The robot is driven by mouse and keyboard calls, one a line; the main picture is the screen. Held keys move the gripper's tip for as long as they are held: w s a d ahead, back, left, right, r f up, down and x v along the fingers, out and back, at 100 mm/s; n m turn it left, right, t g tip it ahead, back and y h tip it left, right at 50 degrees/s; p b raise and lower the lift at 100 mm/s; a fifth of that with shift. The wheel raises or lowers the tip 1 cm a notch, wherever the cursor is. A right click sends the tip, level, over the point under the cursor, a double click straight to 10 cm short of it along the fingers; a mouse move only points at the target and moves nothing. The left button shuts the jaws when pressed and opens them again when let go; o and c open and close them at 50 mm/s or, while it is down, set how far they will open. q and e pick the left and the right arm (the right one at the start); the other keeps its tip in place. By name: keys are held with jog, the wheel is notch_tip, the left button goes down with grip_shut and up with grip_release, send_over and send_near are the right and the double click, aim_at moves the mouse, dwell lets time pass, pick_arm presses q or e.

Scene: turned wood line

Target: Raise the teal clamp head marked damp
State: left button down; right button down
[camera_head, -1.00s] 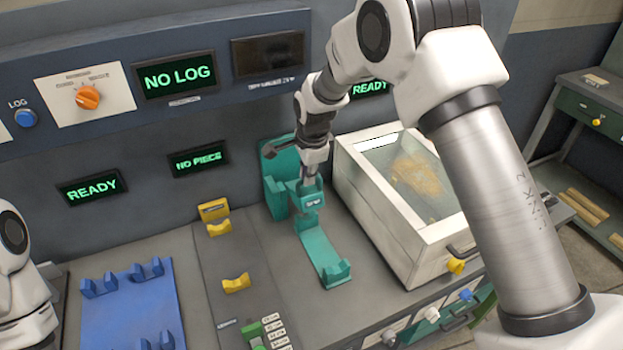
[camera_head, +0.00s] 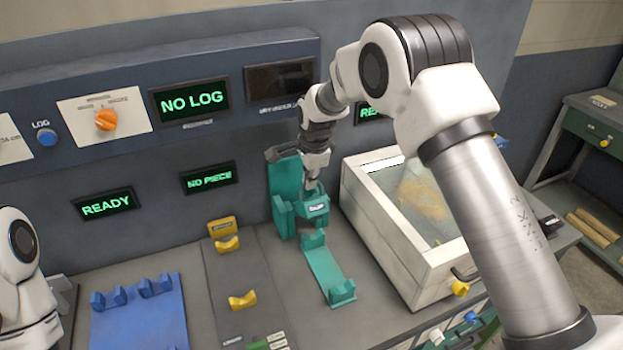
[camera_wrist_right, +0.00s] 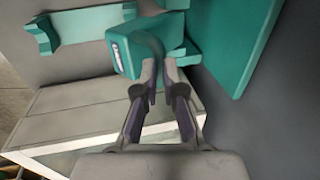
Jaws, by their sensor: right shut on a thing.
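The teal clamp head (camera_head: 314,210) with a small white label hangs in front of its teal upright (camera_head: 284,190); the label is too small to read. The wrist view also shows the clamp head (camera_wrist_right: 130,55). My right gripper (camera_head: 313,190) is shut on it from above; its fingers (camera_wrist_right: 160,85) show at the clamp in the wrist view. A teal cradle (camera_head: 328,270) lies below, with a visible gap between its far rest and the clamp head. My left arm shows only at the left edge, its gripper out of view.
A pale box with a clear top (camera_head: 375,220) stands close right of the clamp. Yellow rests (camera_head: 242,300) and a blue fixture (camera_head: 140,320) are to the left. The panel behind has screens reading NO LOG (camera_head: 190,99), NO PIECE (camera_head: 209,178) and READY (camera_head: 106,204).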

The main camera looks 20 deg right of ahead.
jog(key=c, duration=1.2)
grip_release()
jog(key=shift+f, duration=0.5)
jog(key=shift+w+f, duration=0.35)
jog(key=shift+w, duration=0.5)
jog(key=shift+s+r, duration=0.35)
jog(key=shift+s, duration=0.1)
jog(key=shift+r, duration=0.55)
jog(key=v, duration=1)
jog(key=shift+s+r, duration=0.1)
jog(key=shift+r, duration=0.3)
